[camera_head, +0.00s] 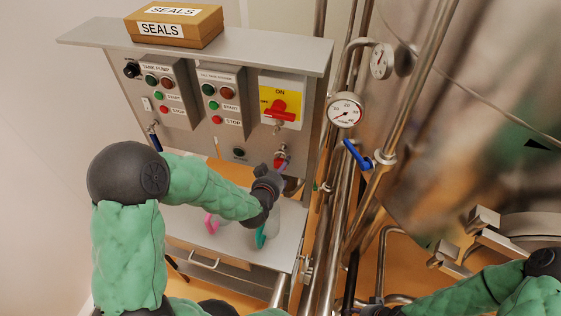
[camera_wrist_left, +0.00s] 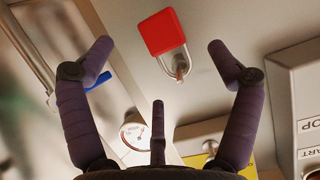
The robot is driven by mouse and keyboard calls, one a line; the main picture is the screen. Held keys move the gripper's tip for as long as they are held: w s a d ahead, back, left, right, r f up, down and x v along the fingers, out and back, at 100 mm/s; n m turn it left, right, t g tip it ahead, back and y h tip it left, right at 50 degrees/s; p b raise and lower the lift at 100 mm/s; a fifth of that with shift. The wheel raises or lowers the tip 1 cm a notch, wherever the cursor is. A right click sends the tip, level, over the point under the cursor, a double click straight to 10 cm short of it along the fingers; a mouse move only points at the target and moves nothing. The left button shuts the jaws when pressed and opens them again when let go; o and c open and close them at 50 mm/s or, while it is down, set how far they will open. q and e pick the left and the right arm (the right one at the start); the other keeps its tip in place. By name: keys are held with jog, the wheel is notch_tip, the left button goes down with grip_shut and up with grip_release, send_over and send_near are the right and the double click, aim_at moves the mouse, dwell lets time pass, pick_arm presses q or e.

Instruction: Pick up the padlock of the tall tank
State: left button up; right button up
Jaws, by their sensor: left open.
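A red padlock (camera_head: 281,162) hangs from a metal eye on the grey control panel (camera_head: 190,140), below the red and yellow switch. In the left wrist view the red padlock (camera_wrist_left: 163,32) shows large, its shackle through the eye. My left gripper (camera_head: 282,182) is open and empty, just in front of and below the padlock. In the wrist view its fingers (camera_wrist_left: 160,58) are spread to either side of the padlock, apart from it. My right arm enters at the lower right; its gripper (camera_head: 376,311) is mostly cut off by the bottom edge.
A blue item (camera_head: 155,142) hangs on the panel's left side. A SEALS box (camera_head: 175,27) sits on top. Pink (camera_head: 211,224) and teal (camera_head: 261,235) items are at the shelf below. Steel pipes with gauges (camera_head: 345,110) and a blue valve handle (camera_head: 356,154) stand close right.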

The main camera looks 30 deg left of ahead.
aim_at(283, 160)
pick_arm(q)
jog(key=shift+p+x, duration=0.75)
jog(key=shift+x, duration=2.25)
jog(key=shift+r, duration=0.2)
jog(key=c, duration=1.4)
